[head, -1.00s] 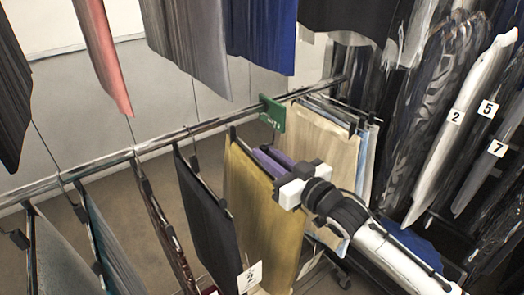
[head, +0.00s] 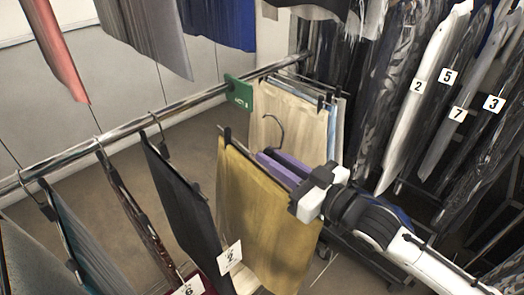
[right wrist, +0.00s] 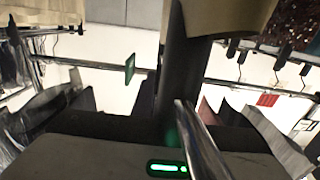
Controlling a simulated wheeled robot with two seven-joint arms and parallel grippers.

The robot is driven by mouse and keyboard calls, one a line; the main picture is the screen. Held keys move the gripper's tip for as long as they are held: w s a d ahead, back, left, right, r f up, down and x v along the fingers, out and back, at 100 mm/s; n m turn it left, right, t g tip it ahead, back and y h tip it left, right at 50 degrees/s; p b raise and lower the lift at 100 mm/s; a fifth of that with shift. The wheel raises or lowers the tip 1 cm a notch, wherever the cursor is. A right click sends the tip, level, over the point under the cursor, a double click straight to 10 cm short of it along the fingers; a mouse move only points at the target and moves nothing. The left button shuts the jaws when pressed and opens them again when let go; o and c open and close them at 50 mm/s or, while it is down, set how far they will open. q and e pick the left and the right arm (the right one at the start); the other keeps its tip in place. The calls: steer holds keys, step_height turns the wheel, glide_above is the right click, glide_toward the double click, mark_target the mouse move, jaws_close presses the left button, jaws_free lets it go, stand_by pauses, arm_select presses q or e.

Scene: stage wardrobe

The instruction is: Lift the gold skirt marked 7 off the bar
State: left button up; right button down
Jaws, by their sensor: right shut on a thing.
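The gold skirt (head: 265,220) hangs from a hanger whose hook (head: 279,128) shows below the bar (head: 120,133) in the head view, apart from it. My right gripper (head: 272,160), with purple fingers, is shut on the hanger at the skirt's top edge. The fingers partly cover the hanger there. I see no number on the gold skirt. In the right wrist view, tan-gold cloth (right wrist: 230,14) hangs at the top, and the bar crosses behind a dark finger (right wrist: 177,75). My left gripper is not in view.
A dark skirt (head: 185,205) with a numbered tag hangs close left of the gold one. A green sign (head: 239,92) sits on the bar. Beige skirts (head: 285,115) hang behind. Garments tagged 2, 5, 7 and 3 hang at the right.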

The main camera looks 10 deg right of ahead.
steer(key=v, duration=2.5)
